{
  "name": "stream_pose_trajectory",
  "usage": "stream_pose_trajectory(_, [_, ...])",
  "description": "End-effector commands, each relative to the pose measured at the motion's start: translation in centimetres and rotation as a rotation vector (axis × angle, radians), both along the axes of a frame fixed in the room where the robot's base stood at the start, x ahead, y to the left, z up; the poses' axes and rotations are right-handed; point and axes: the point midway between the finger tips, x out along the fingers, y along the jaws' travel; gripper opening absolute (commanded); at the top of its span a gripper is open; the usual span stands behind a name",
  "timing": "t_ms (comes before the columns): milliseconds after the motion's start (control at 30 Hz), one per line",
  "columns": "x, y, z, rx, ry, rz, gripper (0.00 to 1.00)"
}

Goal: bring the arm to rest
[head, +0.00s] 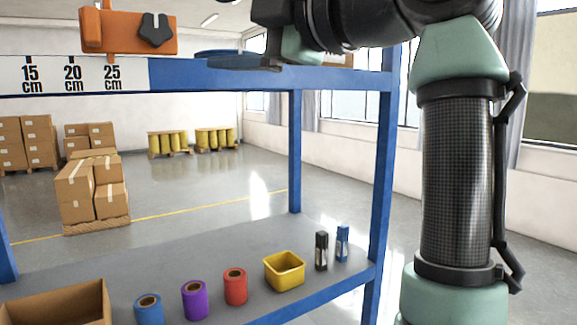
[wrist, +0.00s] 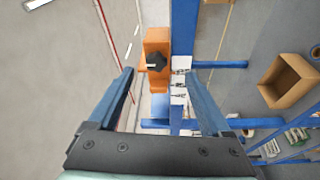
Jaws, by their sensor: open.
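My gripper (head: 236,59) is at the upper middle of the head view, beside the upper blue beam and to the right of an orange block (head: 105,32) with a black knob (head: 157,30). In the wrist view my gripper (wrist: 158,72) shows two blue fingers spread apart with nothing held between them. The orange block (wrist: 157,50) shows ahead of the fingers, apart from them. My arm bends down along the right side of the head view.
The blue frame (head: 295,150) carries a ruler strip (head: 45,75) marked 15, 20 and 25 cm. On its lower shelf are a cardboard box (head: 60,305), blue, purple and red rolls, a yellow bin (head: 284,271) and two small bottles. Stacked cartons (head: 92,190) stand on the floor behind.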

Motion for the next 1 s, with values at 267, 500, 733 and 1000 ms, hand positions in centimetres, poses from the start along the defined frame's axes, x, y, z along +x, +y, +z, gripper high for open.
stream_pose_trajectory(267, [0.3,-1.8,-6.1,0.577,0.149,-0.246,0.82])
stream_pose_trajectory(500, [-6.8,-5.0,-8.8,1.109,0.105,-0.251,0.82])
stream_pose_trajectory(733, [-14.1,-7.1,-9.5,1.388,0.018,-0.140,0.82])
stream_pose_trajectory(1000, [-15.8,-7.6,-9.5,1.441,-0.002,-0.106,0.82])
